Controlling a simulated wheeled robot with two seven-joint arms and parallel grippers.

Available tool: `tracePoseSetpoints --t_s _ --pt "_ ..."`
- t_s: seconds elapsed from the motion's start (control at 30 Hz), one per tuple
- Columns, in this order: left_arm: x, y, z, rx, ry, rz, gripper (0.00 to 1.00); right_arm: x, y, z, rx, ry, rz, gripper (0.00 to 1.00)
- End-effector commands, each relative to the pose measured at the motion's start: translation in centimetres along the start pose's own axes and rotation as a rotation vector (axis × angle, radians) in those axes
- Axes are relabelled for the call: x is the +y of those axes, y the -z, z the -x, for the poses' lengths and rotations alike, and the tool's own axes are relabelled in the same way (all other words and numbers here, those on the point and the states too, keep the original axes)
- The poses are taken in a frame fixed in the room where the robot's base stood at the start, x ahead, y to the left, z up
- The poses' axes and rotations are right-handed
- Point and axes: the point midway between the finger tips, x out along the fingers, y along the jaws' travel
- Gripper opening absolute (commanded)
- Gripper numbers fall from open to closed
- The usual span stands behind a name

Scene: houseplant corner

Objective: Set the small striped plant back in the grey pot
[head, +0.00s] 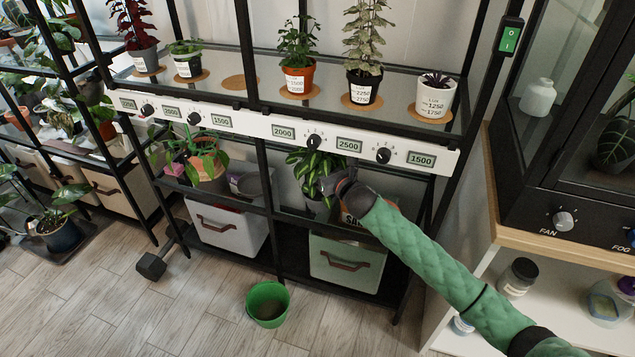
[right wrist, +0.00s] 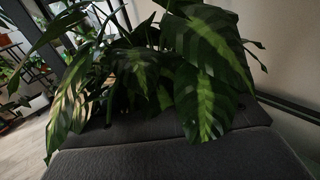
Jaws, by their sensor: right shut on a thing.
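The small striped plant (head: 316,164), with green leaves and paler centres, is on the lower shelf, under the white label rail. Its leaves fill the upper part of the right wrist view (right wrist: 210,100). A grey pot (head: 318,207) shows just below the leaves. My right gripper (head: 336,186) comes in from the right at the plant's base and is shut on the plant. The gripper and leaves hide the plant's base, so I cannot tell whether it is inside the pot. My left gripper is not in view.
Several potted plants stand on cork mats on the shelf above (head: 215,82). Another potted plant (head: 200,165) is left on the lower shelf. A grey bin (head: 228,232) and a green bin (head: 345,268) sit below. A green bucket (head: 267,304) stands on the floor. Black uprights frame the shelves.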

Motion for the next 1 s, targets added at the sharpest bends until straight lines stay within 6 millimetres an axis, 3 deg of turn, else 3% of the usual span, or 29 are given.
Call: tracePoseSetpoints --t_s 0.1,0.47,0.6,0.77,1.0 --pt "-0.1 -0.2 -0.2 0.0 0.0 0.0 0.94 0.1 2.1 0.0 0.001 0.0 -0.003 0.39" --pt "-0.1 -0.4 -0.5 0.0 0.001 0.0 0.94 0.1 5.0 0.0 0.001 0.0 -0.002 0.39" --pt "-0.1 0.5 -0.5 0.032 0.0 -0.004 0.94 0.1 6.8 0.0 0.001 0.0 -0.002 0.39" --pt "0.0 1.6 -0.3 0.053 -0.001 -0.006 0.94 0.1 7.2 0.0 -0.002 -0.002 0.001 0.39" --pt "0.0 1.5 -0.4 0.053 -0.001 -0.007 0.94 0.1 7.3 0.0 -0.001 -0.001 0.0 0.39"
